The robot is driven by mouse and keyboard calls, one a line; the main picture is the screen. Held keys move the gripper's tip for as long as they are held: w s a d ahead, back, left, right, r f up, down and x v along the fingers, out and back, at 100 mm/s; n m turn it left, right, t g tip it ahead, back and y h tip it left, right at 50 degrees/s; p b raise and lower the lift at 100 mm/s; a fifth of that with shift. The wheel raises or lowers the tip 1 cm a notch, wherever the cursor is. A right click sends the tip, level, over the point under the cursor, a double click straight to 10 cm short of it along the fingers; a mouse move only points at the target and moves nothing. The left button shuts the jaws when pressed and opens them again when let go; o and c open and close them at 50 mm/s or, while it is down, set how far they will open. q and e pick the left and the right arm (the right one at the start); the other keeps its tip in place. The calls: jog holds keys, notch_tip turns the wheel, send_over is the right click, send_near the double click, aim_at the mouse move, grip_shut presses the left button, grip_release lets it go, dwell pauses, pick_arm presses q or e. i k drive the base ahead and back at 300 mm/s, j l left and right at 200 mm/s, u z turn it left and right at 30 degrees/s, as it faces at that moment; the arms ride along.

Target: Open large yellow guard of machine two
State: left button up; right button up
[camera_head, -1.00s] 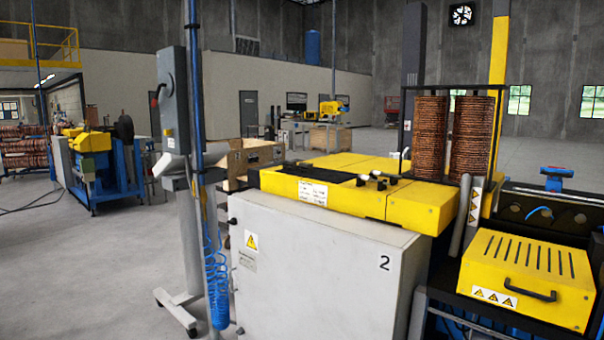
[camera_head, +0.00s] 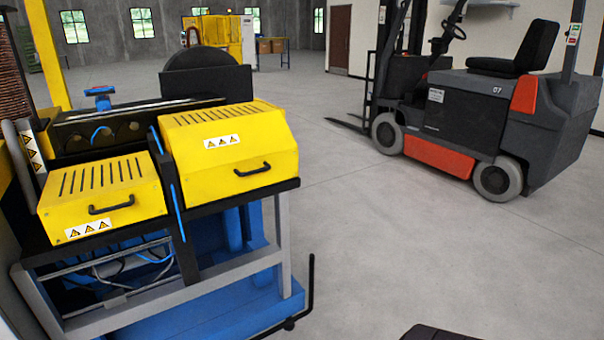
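The large yellow guard (camera_head: 232,150) is a box-like cover with slots on top, warning stickers and a black handle (camera_head: 252,170) on its front. It sits lowered on the machine frame, left of the picture's middle. A smaller yellow guard (camera_head: 103,196) with its own black handle stands to its left, also lowered. Neither of my grippers shows in the head view, so I cannot see whether they are open or shut.
The machine's grey and blue frame (camera_head: 282,235) stands under the guards, with a black bent bar (camera_head: 311,290) at its right front corner. A forklift (camera_head: 475,105) is parked at the right. The grey floor (camera_head: 390,235) between machine and forklift is clear.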

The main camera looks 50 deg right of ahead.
aim_at(221, 152)
jog(key=z, duration=1.35)
